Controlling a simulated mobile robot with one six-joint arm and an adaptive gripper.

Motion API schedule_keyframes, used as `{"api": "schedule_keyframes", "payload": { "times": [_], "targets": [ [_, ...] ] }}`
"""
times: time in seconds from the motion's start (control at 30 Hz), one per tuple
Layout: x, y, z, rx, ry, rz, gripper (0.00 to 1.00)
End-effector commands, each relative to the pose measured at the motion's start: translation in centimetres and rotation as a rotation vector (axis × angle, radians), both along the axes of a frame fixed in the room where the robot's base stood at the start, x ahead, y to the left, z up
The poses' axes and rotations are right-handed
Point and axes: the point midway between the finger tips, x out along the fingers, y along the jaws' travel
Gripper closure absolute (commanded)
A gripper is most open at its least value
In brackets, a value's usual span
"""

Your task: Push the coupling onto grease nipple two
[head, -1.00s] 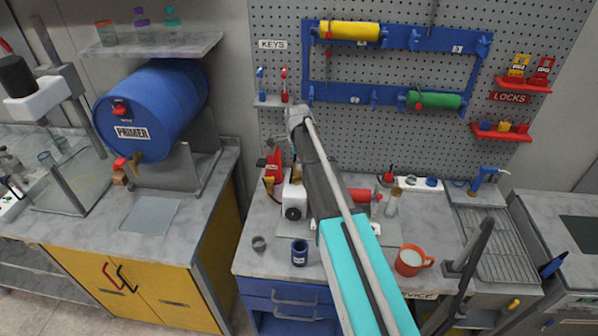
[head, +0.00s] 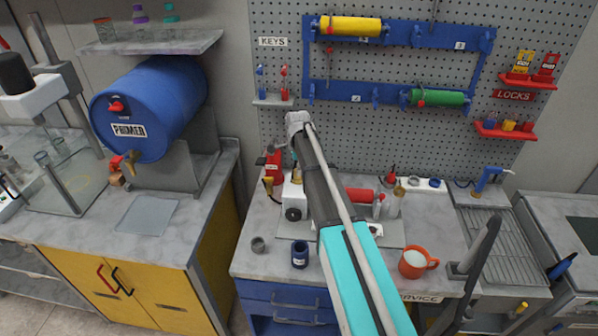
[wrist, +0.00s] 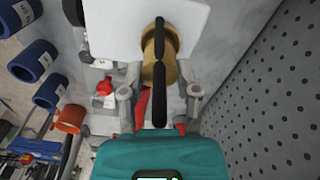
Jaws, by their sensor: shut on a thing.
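The coupling looks like the brass cylinder (wrist: 152,72) in the wrist view, with a black bar or hose (wrist: 160,38) lying along it. My gripper (wrist: 160,82) has its grey fingers on either side of the brass piece and is shut on it. A white block (wrist: 112,25) is just beyond the brass piece; contact between them cannot be told. I cannot pick out grease nipple two in either view.
A white machine part (head: 294,196) and red cylinder (head: 360,194) flank my arm. A blue cup (head: 300,255) and orange mug (head: 412,264) stand nearer the bench front. The pegboard (head: 395,140) rises behind; it is close on the right in the wrist view (wrist: 275,100).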

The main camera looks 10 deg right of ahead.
Motion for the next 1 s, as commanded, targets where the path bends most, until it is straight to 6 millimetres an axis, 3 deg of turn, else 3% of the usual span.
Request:
{"api": "schedule_keyframes", "payload": {
  "times": [0.47, 0.5, 0.63, 1.0],
  "targets": [
    [0.00, -0.06, -0.44, 0.000, 0.000, -0.001, 1.00],
    [0.00, -0.07, -0.31, 0.000, 0.000, -0.001, 0.51],
    [-0.01, -0.08, -0.29, 0.000, 0.000, -0.001, 0.27],
    [-0.01, -0.11, -0.27, 0.000, 0.000, -0.001, 0.24]
  ]
}}
